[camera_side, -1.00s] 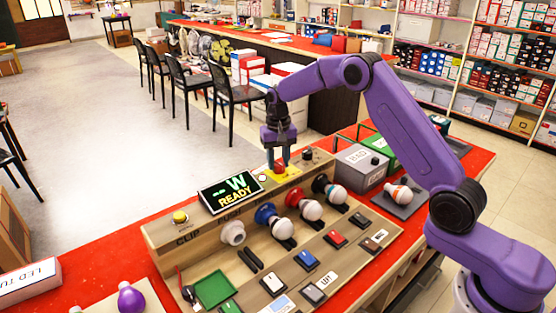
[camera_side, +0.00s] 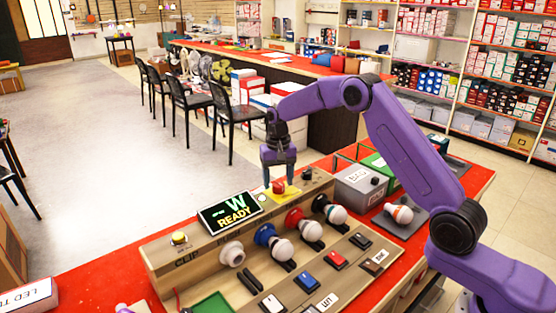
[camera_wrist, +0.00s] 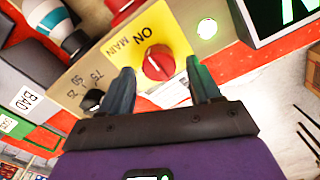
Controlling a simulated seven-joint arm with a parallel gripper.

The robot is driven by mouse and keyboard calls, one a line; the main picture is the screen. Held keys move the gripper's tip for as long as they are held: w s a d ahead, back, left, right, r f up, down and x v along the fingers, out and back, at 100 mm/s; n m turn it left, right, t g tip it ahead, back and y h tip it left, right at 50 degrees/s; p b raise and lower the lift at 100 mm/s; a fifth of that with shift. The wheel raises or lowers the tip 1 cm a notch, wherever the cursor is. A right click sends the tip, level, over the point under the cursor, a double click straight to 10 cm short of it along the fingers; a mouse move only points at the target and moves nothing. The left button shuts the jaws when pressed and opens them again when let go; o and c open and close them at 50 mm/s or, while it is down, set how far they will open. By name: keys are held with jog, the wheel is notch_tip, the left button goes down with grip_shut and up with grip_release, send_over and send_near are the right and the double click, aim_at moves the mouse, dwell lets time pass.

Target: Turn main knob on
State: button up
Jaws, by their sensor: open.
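The main knob (camera_wrist: 158,62) is red and round with a white mark. It sits on a yellow plate (camera_wrist: 183,38) lettered "ON" and "MAIN". In the side view the knob (camera_side: 279,187) stands at the back of the wooden test panel, right of the screen. My gripper (camera_wrist: 160,82) is open, with one finger on each side of the knob in the wrist view. In the side view my gripper (camera_side: 279,177) points down just above the knob. I cannot tell whether the fingers touch it.
The screen (camera_side: 231,212) reads "W READY". A dial (camera_wrist: 92,100) marked 25, 50, 75 is beside the plate. A round lit lamp (camera_wrist: 207,28) is on its other side. Several bulbs (camera_side: 282,249) stand in front; a grey "BAD" box (camera_side: 361,186) is to the right.

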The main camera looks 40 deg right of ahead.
aim_at(277, 183)
notch_tip(277, 183, up, 17)
dwell(0.5)
dwell(0.4)
jog(key=s+a+f+n, duration=0.1)
jog(key=s+a+n, duration=0.45)
jog(key=s, duration=0.45)
jog(key=s+a+n, duration=0.4)
jog(key=s+a, duration=0.2)
jog(key=s, duration=0.5)
jog(key=s+d+f+n, duration=0.2)
jog(key=s, duration=0.6)
jog(key=s+d+f+n, duration=0.3)
jog(key=s, duration=0.5)
jog(key=s+d+f+n, duration=0.2)
jog(key=s, duration=0.6)
jog(key=shift+d+f+n, duration=0.25)
jog(key=shift+f+n, duration=0.1)
